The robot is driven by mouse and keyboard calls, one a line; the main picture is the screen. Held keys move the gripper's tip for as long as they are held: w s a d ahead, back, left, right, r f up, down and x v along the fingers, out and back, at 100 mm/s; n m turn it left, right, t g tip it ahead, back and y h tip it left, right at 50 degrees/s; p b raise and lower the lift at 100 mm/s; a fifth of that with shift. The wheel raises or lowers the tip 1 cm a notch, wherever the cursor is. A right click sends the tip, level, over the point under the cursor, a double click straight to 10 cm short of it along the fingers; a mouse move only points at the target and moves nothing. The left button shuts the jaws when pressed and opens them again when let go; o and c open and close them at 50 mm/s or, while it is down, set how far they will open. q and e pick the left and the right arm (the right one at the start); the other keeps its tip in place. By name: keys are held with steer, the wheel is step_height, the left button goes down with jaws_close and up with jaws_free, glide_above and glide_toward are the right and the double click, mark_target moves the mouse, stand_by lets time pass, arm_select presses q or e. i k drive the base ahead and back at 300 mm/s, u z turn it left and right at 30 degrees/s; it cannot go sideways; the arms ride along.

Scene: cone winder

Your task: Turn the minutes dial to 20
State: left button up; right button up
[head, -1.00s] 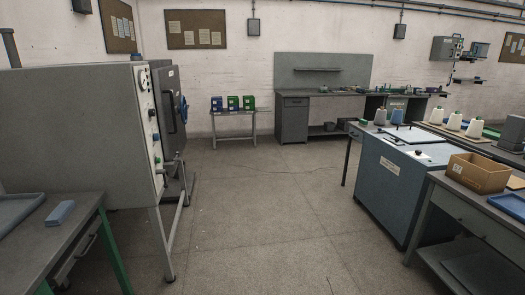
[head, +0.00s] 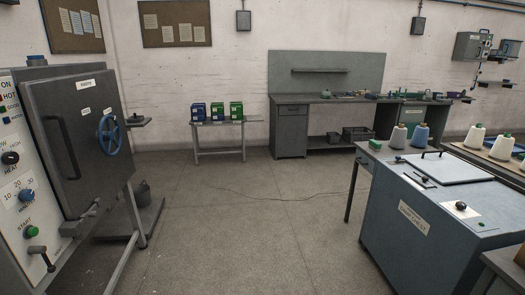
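The minutes dial (head: 27,196) is a small blue knob on the white control panel (head: 14,165) of the grey machine at the left edge of the head view. The numbers 10, 20 and 30 stand in an arc above it. Which number its pointer is at is too small to tell. A black heat knob (head: 10,158) sits above the dial and a green start button (head: 31,232) below it. Neither of my grippers is in view.
The machine's closed door (head: 75,140) bears a blue handwheel (head: 110,138). A lever with a black knob (head: 38,250) sticks out below the panel. A blue-grey cabinet (head: 420,215) stands at the right. The floor (head: 235,225) between them is clear.

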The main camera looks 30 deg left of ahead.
mark_target(26, 195)
steer(key=u, duration=0.1)
steer(key=i, duration=2.45)
steer(key=u, duration=1.1)
steer(key=i, duration=1.15)
steer(key=u, duration=1.85)
steer(key=i, duration=0.75)
steer(key=u, duration=0.4)
